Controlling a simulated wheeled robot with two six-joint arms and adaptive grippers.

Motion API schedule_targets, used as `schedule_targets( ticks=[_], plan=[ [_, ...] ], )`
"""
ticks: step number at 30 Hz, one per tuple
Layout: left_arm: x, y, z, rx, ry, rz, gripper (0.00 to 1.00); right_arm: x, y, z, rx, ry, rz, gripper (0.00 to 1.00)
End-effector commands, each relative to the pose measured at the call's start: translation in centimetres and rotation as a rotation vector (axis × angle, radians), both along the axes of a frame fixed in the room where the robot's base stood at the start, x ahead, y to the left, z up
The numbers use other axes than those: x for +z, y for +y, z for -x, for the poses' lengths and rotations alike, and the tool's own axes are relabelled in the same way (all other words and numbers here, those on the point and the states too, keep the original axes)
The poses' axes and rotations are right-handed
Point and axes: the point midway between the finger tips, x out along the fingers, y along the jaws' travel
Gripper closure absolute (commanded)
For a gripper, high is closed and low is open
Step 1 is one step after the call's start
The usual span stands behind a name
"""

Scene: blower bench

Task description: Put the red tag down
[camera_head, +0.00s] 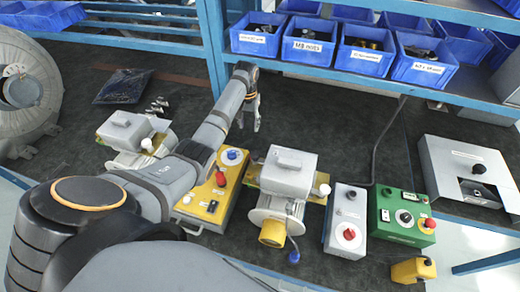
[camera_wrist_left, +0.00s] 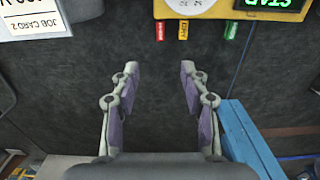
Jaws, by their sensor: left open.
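A small red tag (camera_wrist_left: 160,31) shows near the top of the left wrist view. It is at the edge of a yellow panel (camera_wrist_left: 206,8), beside a yellow tag (camera_wrist_left: 183,29) and a green tag (camera_wrist_left: 231,29). I cannot make out the red tag in the head view. My left gripper (camera_head: 250,118) is over the dark bench mat, in front of the blue shelf. In the left wrist view its two fingers (camera_wrist_left: 160,82) are apart with nothing between them, and the red tag is beyond their tips. My right gripper is not in view.
Blue bins (camera_head: 310,48) stand on the shelf behind. A yellow control box (camera_head: 213,188), a grey blower unit (camera_head: 288,172), a grey box (camera_head: 346,220) and a green box (camera_head: 402,215) stand on the bench. The mat (camera_head: 310,112) behind them is largely clear.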

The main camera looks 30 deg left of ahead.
Motion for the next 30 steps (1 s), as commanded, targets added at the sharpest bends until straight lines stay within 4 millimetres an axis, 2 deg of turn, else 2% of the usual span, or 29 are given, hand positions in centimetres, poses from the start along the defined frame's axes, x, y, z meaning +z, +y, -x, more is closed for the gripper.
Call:
schedule_targets(
  ticks=[1,8,16,20,26,30],
  plan=[
    [-1.2,0.0,0.1,0.0,0.002,-0.001,0.55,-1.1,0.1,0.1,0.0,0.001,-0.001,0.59],
    [-3.8,0.0,0.0,0.0,0.0,0.0,0.55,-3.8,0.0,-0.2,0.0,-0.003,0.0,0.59],
    [-8.3,0.0,0.0,0.0,0.0,0.0,0.55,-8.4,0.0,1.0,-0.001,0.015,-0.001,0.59],
    [-10.0,0.0,0.0,0.0,0.0,0.0,0.55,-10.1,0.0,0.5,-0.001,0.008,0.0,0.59],
    [-10.1,0.0,0.0,0.0,0.0,0.0,0.55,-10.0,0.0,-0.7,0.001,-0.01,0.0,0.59],
    [-12.0,-0.1,0.0,0.001,0.005,0.002,0.55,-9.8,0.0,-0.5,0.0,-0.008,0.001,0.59]
  ],
)
